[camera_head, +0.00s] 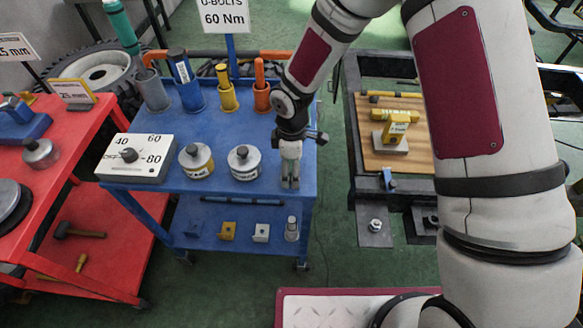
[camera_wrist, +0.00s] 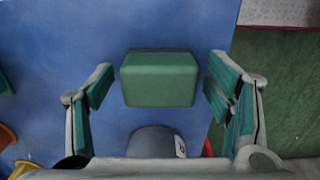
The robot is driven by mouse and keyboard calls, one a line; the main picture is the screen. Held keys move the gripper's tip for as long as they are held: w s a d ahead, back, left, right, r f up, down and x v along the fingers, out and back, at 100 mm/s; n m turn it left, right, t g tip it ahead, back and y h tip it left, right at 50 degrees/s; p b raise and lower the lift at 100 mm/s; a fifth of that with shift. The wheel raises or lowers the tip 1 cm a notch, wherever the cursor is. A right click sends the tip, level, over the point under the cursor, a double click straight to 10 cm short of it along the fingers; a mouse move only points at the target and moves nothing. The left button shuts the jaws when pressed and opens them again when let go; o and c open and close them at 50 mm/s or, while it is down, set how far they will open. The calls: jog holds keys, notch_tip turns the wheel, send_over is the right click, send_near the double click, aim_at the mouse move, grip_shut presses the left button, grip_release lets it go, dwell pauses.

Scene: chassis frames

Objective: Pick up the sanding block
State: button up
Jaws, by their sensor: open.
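The sanding block appears to be the green block (camera_wrist: 160,78) on the blue surface (camera_wrist: 60,45) in the wrist view. It lies between the two spread fingers of my gripper (camera_wrist: 160,90), with a gap on each side. My gripper is open and holds nothing. In the head view my gripper (camera_head: 290,184) points down over the right end of the blue cart top (camera_head: 215,130). I cannot make out the block there; my gripper seems to hide it.
A white-and-grey can (camera_head: 244,162) stands just left of my gripper, and another can (camera_head: 196,161) stands farther left. An orange cup (camera_head: 262,98) and a yellow cup (camera_head: 228,97) stand behind. A white dial box (camera_head: 136,158) sits at the left. The cart's right edge is close.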

jog(key=c, duration=1.3)
jog(key=shift+o, duration=0.2)
jog(key=shift+r, duration=0.9)
jog(key=shift+s+d+r, duration=0.15)
jog(key=shift+s+r, duration=0.05)
jog(key=shift+r, duration=0.3)
jog(key=shift+s+d+r, duration=0.1)
jog(key=shift+s+r, duration=0.05)
jog(key=shift+r, duration=0.3)
jog(key=s+d+r+b, duration=0.1)
jog(key=s+d, duration=0.6)
jog(key=s, duration=0.6)
jog(key=shift+s+r, duration=0.15)
jog(key=shift+r, duration=0.05)
jog(key=shift+d, duration=0.1)
